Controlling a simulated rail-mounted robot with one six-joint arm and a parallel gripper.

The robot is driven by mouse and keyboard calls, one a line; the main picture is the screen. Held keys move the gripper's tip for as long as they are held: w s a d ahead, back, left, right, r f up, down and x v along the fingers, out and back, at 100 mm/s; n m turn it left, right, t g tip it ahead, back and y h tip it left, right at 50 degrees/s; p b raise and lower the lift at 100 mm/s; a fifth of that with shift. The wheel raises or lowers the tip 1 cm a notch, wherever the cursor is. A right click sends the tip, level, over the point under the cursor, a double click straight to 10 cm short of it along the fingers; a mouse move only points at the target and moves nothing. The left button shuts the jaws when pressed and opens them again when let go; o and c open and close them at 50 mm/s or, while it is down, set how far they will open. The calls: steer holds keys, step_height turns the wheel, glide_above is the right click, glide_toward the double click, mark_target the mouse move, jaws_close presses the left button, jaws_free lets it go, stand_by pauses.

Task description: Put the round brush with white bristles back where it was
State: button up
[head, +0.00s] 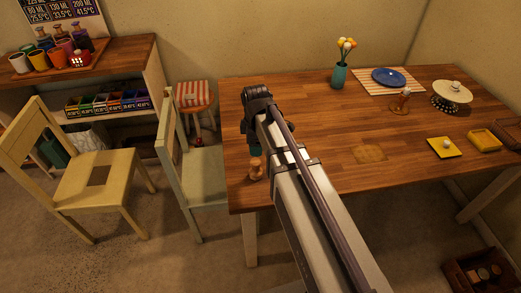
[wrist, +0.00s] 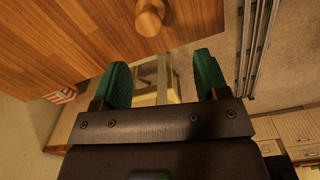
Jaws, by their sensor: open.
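My gripper (head: 252,141) is at the left edge of the wooden table (head: 310,130), its green fingers partly hidden by my arm in the head view. In the wrist view my gripper (wrist: 163,68) is open, with nothing between the fingers. A small wooden knobbed object (head: 256,172) stands on the table just in front of the gripper. It shows in the wrist view (wrist: 150,17) beyond the fingertips, apart from them. White bristles cannot be made out on it, so I cannot tell whether it is the brush.
At the back stand a vase with flowers (head: 340,76) and a blue plate (head: 388,76). A pale patch (head: 369,152) marks the bare middle. A green chair (head: 197,172) stands left.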

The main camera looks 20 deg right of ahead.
steer(key=s+m, duration=1.3)
steer(key=m, duration=0.1)
